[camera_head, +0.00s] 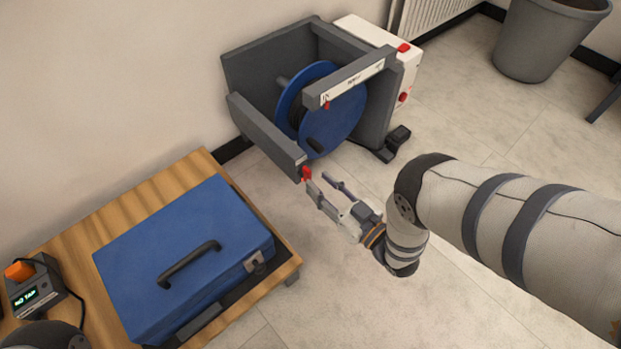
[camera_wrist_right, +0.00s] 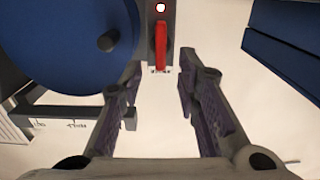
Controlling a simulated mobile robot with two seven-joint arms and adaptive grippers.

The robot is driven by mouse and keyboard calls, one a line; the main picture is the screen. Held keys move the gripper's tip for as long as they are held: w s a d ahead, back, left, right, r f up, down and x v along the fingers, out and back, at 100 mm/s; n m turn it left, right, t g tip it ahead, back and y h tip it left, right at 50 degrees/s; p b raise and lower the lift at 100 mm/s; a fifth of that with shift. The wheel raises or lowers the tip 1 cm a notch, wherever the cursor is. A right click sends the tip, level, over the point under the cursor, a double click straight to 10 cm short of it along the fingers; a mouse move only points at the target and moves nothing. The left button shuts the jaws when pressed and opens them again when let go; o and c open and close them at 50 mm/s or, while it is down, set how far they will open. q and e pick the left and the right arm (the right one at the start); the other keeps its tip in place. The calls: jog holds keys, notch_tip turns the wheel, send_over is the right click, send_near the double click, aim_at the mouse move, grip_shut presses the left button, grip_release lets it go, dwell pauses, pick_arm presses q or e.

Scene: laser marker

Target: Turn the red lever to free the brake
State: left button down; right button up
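The red lever (camera_head: 306,174) sits on the near end of the grey lower bar of the reel stand. In the right wrist view the red lever (camera_wrist_right: 161,46) hangs straight down on a dark plate, below a small lit red lamp (camera_wrist_right: 160,8). My right gripper (camera_head: 324,184) is open and empty, its fingers pointing at the lever from close by. In the right wrist view the lever shows between and beyond the open fingertips (camera_wrist_right: 160,75). I see no contact. My left gripper is not in view; a dark part at the lower left corner may belong to that arm.
The blue reel (camera_head: 345,118) stands in the grey stand (camera_head: 262,62), with a white box (camera_head: 407,75) behind. A blue case (camera_head: 160,250) lies on the wooden table (camera_head: 140,207) near a device reading "NO TAP" (camera_head: 32,292). A grey bin (camera_head: 545,40) stands at the back right. Floor around the gripper is clear.

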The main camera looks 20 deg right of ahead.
aim_at(309, 177)
jog(key=b+x, duration=0.1)
jog(key=x, duration=0.3)
grip_shut()
jog(key=shift+n, duration=0.3)
jog(key=n, duration=0.2)
jog(key=n+p, duration=0.1)
jog(key=n, duration=0.1)
jog(key=shift+s+a, duration=0.15)
jog(key=shift+a, duration=0.1)
jog(key=n, duration=0.4)
jog(key=shift+a+f, duration=0.2)
jog(key=n, duration=0.5)
jog(key=shift+s+f, duration=0.1)
jog(key=shift+f, duration=0.15)
jog(key=n, duration=0.4)
jog(key=shift+f, duration=0.2)
jog(key=shift+n, duration=0.3)
